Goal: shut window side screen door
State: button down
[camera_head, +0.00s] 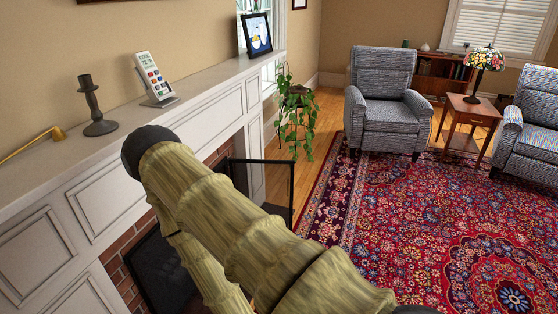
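A black-framed screen door (279,184) stands swung out from the fireplace opening, on the side towards the window. Its top edge and outer upright show; my arm hides much of its lower part. A second dark panel (158,268) shows low in front of the brick, left of my arm, partly hidden by it. I cannot tell how that panel is set. My arm, in a tan ribbed cover, crosses the lower middle of the head view in front of the fireplace. My gripper does not show, so its distance from the screen door cannot be seen.
The white mantel (190,108) holds a candlestick (94,106), a phone-like device (154,78), a brass tool (32,142) and a picture frame (257,35). A plant (294,112) stands beyond the fireplace. Armchairs (384,100) stand farther back. The red rug (420,205) is clear.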

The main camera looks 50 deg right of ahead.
aim_at(269, 184)
jog(key=z, duration=2.35)
jog(key=i, duration=6.8)
jog(key=u, duration=2.65)
